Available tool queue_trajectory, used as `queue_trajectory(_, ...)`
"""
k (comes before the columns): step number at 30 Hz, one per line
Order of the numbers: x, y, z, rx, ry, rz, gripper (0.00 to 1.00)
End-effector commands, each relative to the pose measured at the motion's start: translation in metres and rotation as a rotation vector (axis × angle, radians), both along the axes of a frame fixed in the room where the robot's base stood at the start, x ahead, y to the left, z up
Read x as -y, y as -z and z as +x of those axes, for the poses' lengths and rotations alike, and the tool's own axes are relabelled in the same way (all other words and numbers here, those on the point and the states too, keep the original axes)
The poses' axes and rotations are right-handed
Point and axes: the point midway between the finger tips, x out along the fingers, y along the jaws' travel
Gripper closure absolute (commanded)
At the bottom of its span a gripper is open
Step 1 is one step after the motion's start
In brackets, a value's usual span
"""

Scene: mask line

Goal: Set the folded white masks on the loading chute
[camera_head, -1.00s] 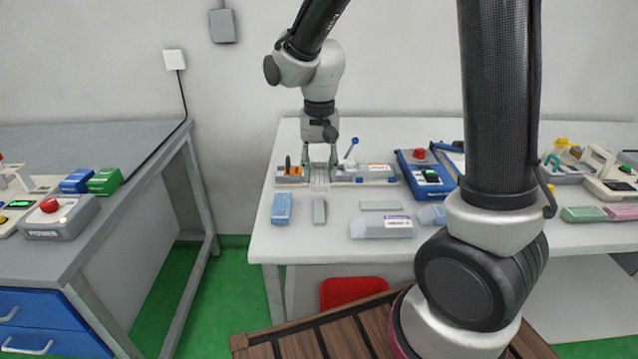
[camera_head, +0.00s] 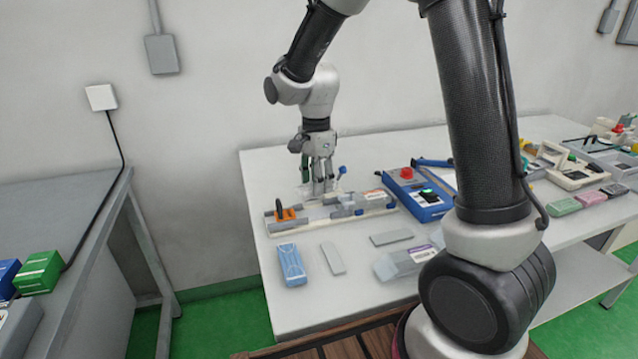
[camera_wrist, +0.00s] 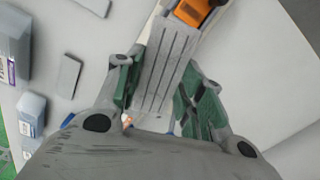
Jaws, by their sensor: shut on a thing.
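My gripper (camera_head: 318,184) is over the back edge of a low grey loading fixture (camera_head: 368,203) on the white table. In the wrist view its green-padded fingers (camera_wrist: 155,106) stand on either side of a pale, pleated flat piece, which looks like the folded white masks (camera_wrist: 166,68). The fingers are shut on its long edges. Its far end overlaps the fixture beside an orange block (camera_wrist: 193,10). The orange block also shows in the head view (camera_head: 287,214). I cannot tell whether the masks touch the fixture. The chute surface is mostly hidden by my gripper and the masks.
In front of the fixture lie a blue pack (camera_head: 291,265), a thin grey slab (camera_head: 333,258), another grey slab (camera_head: 391,238) and a clear grey box (camera_head: 407,262). A blue control box (camera_head: 418,194) with a red button stands to the right. A grey desk (camera_head: 75,205) is at left.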

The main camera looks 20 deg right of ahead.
Motion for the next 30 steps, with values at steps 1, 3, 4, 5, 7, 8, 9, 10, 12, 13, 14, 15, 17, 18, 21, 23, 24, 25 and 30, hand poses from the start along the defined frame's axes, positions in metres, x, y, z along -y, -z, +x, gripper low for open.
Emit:
queue_trajectory(1, 0.000, -0.001, 0.001, 0.003, 0.052, 0.001, 0.75)
queue_trajectory(3, -0.001, -0.001, 0.002, 0.004, 0.121, 0.001, 0.75)
queue_trajectory(4, -0.001, -0.001, 0.002, 0.005, 0.147, 0.002, 0.75)
queue_trajectory(5, -0.001, -0.001, 0.002, 0.005, 0.171, 0.001, 0.75)
queue_trajectory(7, -0.001, -0.001, 0.002, 0.005, 0.217, 0.001, 0.75)
queue_trajectory(8, -0.001, -0.001, 0.002, 0.005, 0.233, 0.001, 0.75)
queue_trajectory(9, -0.001, -0.001, 0.002, 0.005, 0.250, 0.001, 0.75)
queue_trajectory(10, -0.001, 0.000, 0.002, 0.005, 0.258, 0.001, 0.75)
queue_trajectory(12, -0.001, 0.002, 0.001, 0.004, 0.269, 0.001, 0.75)
queue_trajectory(13, -0.001, 0.004, 0.001, 0.003, 0.270, 0.001, 0.75)
queue_trajectory(14, 0.000, 0.006, 0.001, 0.003, 0.270, 0.001, 0.75)
queue_trajectory(15, 0.000, 0.008, 0.001, 0.003, 0.270, 0.001, 0.75)
queue_trajectory(17, 0.000, 0.014, 0.001, 0.003, 0.269, 0.001, 0.75)
queue_trajectory(18, 0.000, 0.018, 0.001, 0.002, 0.269, -0.001, 0.75)
queue_trajectory(21, -0.001, 0.027, 0.001, 0.003, 0.268, 0.001, 0.75)
queue_trajectory(23, -0.001, 0.033, 0.001, 0.002, 0.268, -0.001, 0.75)
queue_trajectory(24, -0.001, 0.037, 0.001, 0.003, 0.268, 0.001, 0.75)
queue_trajectory(25, -0.001, 0.040, 0.001, 0.002, 0.268, 0.000, 0.75)
queue_trajectory(30, 0.000, 0.055, 0.001, 0.002, 0.267, -0.001, 0.75)
